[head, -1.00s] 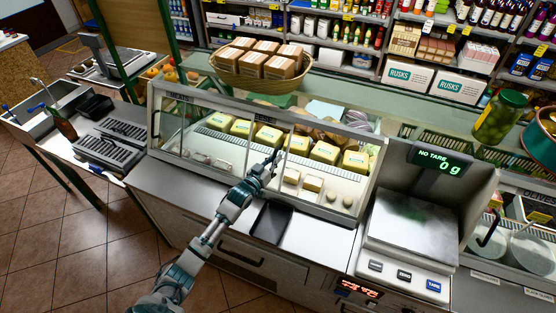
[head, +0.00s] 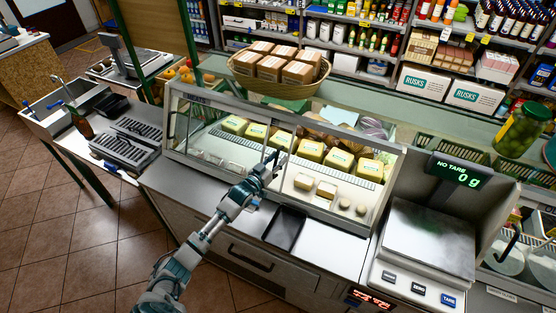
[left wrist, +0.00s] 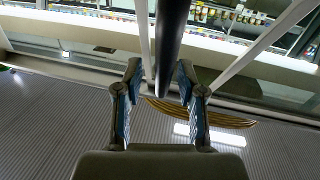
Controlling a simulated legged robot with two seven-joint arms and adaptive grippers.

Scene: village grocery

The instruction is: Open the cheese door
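The cheese case (head: 378,207) is a glass-fronted counter display with yellow cheese blocks inside. A dark upright handle (head: 276,157) stands on its glass front. My left gripper (head: 268,164) is at this handle. In the left wrist view, a dark bar (left wrist: 172,40) passes between the fingers of my left gripper (left wrist: 160,75). The bar lies close to the right finger, and a gap shows at the left finger. The fingers look open around it. How far the door stands open is hard to tell. My right gripper is not in view.
A black tray (head: 286,228) lies on the counter below the case. A scale (head: 428,240) stands at the right. A wicker basket of packages (head: 272,85) sits on top of the case. A bottle (head: 82,121) stands at the left.

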